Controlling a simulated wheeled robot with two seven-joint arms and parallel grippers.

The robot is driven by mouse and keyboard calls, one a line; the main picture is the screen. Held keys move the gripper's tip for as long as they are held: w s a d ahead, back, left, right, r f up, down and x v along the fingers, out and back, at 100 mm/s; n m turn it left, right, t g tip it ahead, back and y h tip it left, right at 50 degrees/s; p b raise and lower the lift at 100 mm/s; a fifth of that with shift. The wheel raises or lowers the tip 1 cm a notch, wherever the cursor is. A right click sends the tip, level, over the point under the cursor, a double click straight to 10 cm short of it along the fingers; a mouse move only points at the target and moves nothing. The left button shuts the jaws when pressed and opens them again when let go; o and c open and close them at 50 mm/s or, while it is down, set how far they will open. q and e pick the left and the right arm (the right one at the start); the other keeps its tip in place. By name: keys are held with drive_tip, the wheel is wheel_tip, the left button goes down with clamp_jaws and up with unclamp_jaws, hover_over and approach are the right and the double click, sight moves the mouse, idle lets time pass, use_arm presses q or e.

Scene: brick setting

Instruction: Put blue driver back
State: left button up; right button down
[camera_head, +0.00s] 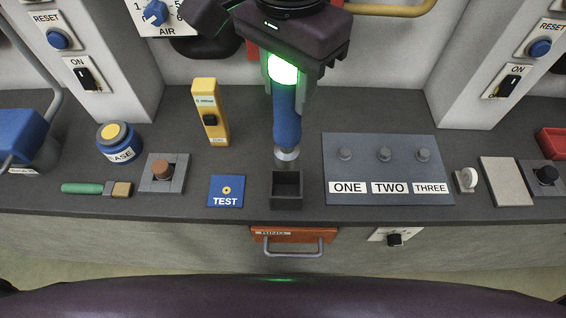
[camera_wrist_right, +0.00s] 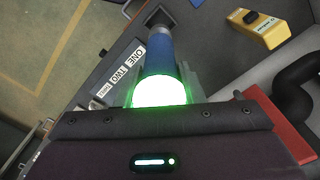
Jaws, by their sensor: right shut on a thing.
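The blue driver (camera_head: 287,118) is upright in my right gripper (camera_head: 286,92), its glowing green-white end at the top between the fingers. The gripper is shut on it. The driver's grey lower tip hangs just above and slightly behind the small dark square holder (camera_head: 287,190), apart from it in the head view. In the right wrist view the blue driver (camera_wrist_right: 160,52) runs from my right gripper (camera_wrist_right: 160,88) toward the dark holder (camera_wrist_right: 158,18); the gap cannot be judged there. My left gripper is not in view.
A grey panel (camera_head: 388,150) labelled ONE, TWO, THREE lies to the right of the holder. A blue TEST plate (camera_head: 226,192) and a yellow tester (camera_head: 210,112) are to the left. An orange drawer (camera_head: 294,235) with a handle is below the counter's front edge.

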sight(287, 153)
wheel_tip(287, 153, down, 10)
drive_tip(key=shift+r+b, duration=0.1)
drive_tip(key=shift+b, duration=0.4)
drive_tip(key=shift+f, duration=0.6)
wheel_tip(287, 153, down, 3)
drive_tip(key=shift+f, duration=0.35)
drive_tip(key=c, duration=1)
unclamp_jaws()
drive_tip(key=shift+f, duration=0.15)
drive_tip(key=shift+o, duration=0.2)
